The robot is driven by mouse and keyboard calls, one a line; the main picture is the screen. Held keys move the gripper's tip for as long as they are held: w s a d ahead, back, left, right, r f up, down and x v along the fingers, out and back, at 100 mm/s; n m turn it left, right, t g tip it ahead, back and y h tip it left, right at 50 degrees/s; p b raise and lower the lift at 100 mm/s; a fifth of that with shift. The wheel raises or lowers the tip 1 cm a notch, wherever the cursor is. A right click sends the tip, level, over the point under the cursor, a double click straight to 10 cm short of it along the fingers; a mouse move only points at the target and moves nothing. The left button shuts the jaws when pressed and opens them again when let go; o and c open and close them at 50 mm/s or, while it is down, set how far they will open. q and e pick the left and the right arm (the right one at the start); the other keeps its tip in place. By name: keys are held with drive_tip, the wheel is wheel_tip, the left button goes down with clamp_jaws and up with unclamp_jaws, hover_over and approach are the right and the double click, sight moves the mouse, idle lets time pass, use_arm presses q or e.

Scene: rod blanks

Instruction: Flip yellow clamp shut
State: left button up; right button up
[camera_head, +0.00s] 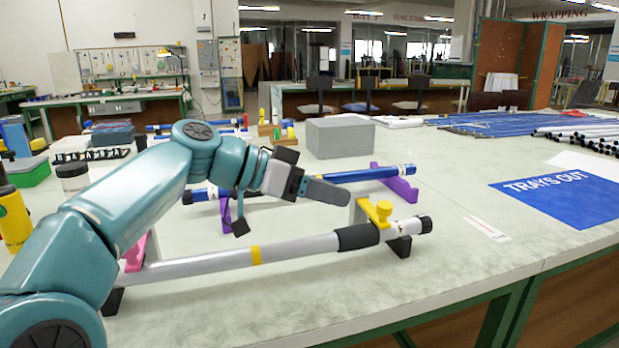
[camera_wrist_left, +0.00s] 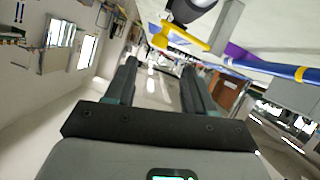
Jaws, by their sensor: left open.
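The yellow clamp (camera_head: 378,212) sits by the right end of the grey rod (camera_head: 300,250), next to a grey upright block (camera_head: 359,211). Its yellow lever also shows at the top of the left wrist view (camera_wrist_left: 182,37), beyond the fingertips. I cannot tell how far the lever is turned. My left gripper (camera_head: 342,194) is to the left of the clamp and slightly higher in the picture, apart from it. In the left wrist view its two fingers (camera_wrist_left: 159,66) are spread with nothing between them. My right gripper is not in view.
A blue rod (camera_head: 368,173) lies behind on purple supports (camera_head: 402,187). A grey box (camera_head: 340,137) stands further back. A blue "TRAYS OUT" mat (camera_head: 560,197) lies at right. The tabletop in front of the grey rod is clear.

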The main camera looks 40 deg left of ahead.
use_arm(q)
drive_tip(key=shift+v, duration=1.6)
drive_tip(key=shift+r, duration=0.1)
